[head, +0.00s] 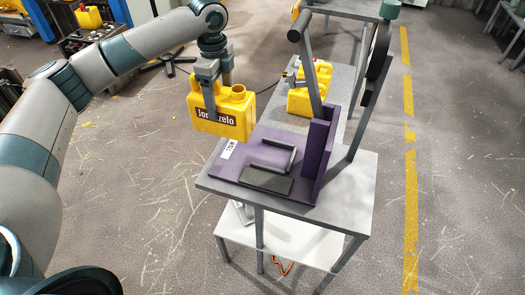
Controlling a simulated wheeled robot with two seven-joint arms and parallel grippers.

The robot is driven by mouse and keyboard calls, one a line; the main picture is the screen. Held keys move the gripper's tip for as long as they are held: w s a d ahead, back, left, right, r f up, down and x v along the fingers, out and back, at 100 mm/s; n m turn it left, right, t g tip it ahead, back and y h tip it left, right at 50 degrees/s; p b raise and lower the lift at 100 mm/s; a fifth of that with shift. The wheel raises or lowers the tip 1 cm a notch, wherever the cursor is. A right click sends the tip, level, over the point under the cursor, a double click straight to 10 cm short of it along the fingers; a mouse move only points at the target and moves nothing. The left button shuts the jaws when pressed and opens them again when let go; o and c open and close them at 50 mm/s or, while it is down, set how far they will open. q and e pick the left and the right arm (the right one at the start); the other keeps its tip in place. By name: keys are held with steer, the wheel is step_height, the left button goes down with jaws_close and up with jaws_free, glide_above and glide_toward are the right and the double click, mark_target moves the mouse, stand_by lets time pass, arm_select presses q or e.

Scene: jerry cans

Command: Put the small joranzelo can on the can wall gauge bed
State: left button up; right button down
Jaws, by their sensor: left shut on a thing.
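A yellow can (239,108) with a dark label, partly covered and reading "Jor...zelo", hangs in my left gripper (209,108). The gripper is shut on it from above. The can is held at the far left edge of the purple gauge bed (231,168) and appears above it. The bed has an upright purple wall (317,152) at its right, a dark pad and bar on it, and a white label at its left. My right gripper is not in view.
The bed stands on a grey table (345,185). Yellow cans (303,99) stand behind it, beside a grey post and frame (369,90). A white lower shelf (285,240) is underneath. Another yellow can (88,17) sits at the back left. Floor is open right of the table.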

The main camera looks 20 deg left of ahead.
arm_select(q)
steer(key=shift+w+d+f, duration=0.2)
steer(key=shift+d+f, duration=0.15)
steer(key=shift+d, duration=0.2)
steer(key=w+d+f+p, duration=0.1)
steer(key=d+f+p, duration=0.3)
steer(key=d, duration=0.6)
step_height(320, 180, down, 2)
steer(key=shift+w+d+f, duration=0.2)
steer(key=shift+w, duration=0.1)
step_height(320, 180, down, 4)
steer(key=shift+p, duration=1.1)
